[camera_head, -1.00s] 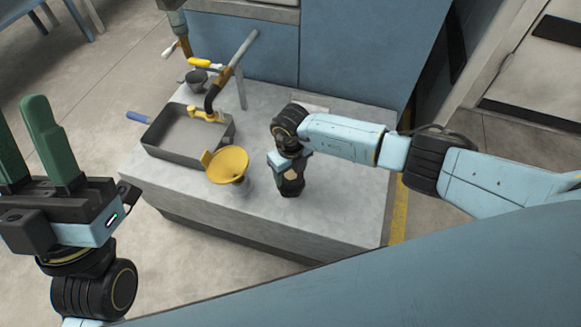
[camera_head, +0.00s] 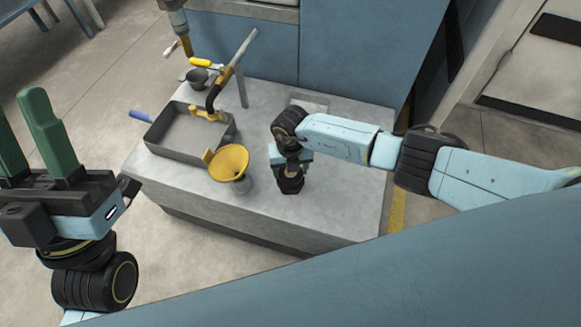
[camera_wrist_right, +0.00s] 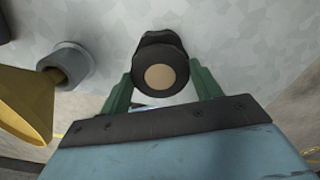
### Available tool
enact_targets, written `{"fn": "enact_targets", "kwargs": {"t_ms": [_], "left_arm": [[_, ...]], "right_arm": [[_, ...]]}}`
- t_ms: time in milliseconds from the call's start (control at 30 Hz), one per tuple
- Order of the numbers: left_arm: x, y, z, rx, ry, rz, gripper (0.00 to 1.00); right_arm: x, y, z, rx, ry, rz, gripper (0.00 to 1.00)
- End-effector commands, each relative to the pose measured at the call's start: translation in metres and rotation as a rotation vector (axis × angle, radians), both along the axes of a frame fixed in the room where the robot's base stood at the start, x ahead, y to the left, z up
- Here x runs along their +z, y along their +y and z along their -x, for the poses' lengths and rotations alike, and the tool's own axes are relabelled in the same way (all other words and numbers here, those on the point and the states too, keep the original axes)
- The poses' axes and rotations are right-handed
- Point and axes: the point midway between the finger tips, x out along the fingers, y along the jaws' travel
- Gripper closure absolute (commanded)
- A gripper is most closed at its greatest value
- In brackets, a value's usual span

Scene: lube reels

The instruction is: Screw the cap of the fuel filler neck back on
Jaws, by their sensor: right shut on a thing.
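The black cap (camera_wrist_right: 160,74), round with a tan disc on its end, sits between the green fingers of my right gripper in the right wrist view. My right gripper (camera_head: 290,168) is shut on it, low over the front of the grey block. A black lobed part (camera_wrist_right: 155,37) shows just behind the cap; I cannot tell whether it is the filler neck or part of the cap. In the head view the dark shape (camera_head: 291,185) under the gripper is partly hidden by it. My left gripper (camera_head: 30,140) is open and empty at the left, away from the block.
A yellow funnel (camera_head: 228,162) stands on a grey stub (camera_wrist_right: 66,62), close left of my right gripper. The block's front right top (camera_head: 345,190) is clear.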

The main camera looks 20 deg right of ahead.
Motion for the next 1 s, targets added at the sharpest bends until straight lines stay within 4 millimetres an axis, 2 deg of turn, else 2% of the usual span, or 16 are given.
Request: {"fn": "enact_targets", "kwargs": {"t_ms": [333,700,833,1000], "left_arm": [[0.022,0.000,0.000,0.000,0.000,0.000,0.64],[0.022,0.000,0.000,0.000,0.000,0.000,0.64],[0.029,0.000,0.000,0.000,0.000,0.000,0.64],[0.032,0.000,0.000,0.000,0.000,0.000,0.64]], "right_arm": [[0.001,0.000,0.002,-0.393,0.003,0.000,0.62],[-0.001,0.000,0.002,-0.446,0.003,0.000,0.62],[0.000,0.000,0.002,-0.555,0.006,0.002,0.62],[0.000,0.000,0.002,-0.608,0.004,0.001,0.62]]}}
